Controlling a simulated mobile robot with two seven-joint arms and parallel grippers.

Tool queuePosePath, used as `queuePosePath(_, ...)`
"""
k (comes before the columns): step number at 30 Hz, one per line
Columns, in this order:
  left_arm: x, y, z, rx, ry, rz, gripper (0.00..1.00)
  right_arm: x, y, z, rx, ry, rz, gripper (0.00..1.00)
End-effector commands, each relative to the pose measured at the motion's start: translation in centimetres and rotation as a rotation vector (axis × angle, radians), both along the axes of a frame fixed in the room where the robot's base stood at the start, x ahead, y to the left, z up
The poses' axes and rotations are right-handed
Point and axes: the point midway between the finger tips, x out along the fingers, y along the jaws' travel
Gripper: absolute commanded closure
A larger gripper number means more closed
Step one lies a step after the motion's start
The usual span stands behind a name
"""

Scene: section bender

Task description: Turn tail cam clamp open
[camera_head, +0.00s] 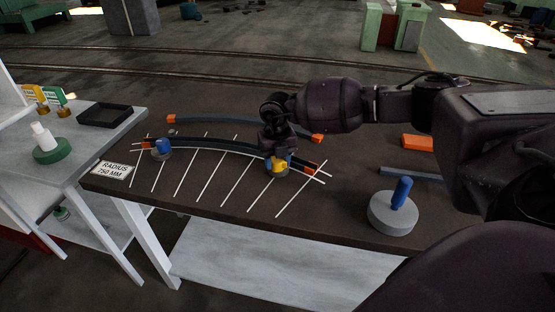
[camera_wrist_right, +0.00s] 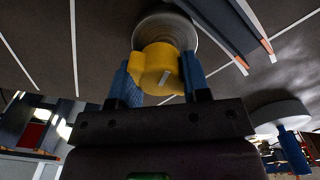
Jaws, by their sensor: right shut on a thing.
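The tail cam clamp has a yellow cam (camera_head: 278,168) on a round grey base near the right end of a dark curved bar (camera_head: 222,144). In the right wrist view the yellow cam (camera_wrist_right: 156,68) sits in front of its ridged grey disc (camera_wrist_right: 166,28). My right gripper (camera_head: 280,160) reaches down onto the cam. Its two blue fingers (camera_wrist_right: 158,84) are closed on the cam's sides. The bar is orange-ended and lies along white lines on the table. My left gripper is not in view.
A blue-topped clamp (camera_head: 163,147) stands at the bar's left end. A second orange-ended bar (camera_head: 215,119) lies behind. A grey disc with a blue peg (camera_head: 391,212) stands at front right. A black tray (camera_head: 104,115) and bottle (camera_head: 43,140) sit on the left table.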

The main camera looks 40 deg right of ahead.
Motion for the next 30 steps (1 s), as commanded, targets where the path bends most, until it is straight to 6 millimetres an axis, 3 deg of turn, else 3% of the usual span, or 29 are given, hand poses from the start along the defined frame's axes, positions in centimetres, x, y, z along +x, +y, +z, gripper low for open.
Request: queuePosePath(30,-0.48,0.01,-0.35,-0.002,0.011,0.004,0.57,0.06,-0.04,-0.03,0.000,-0.001,0.960,0.81)
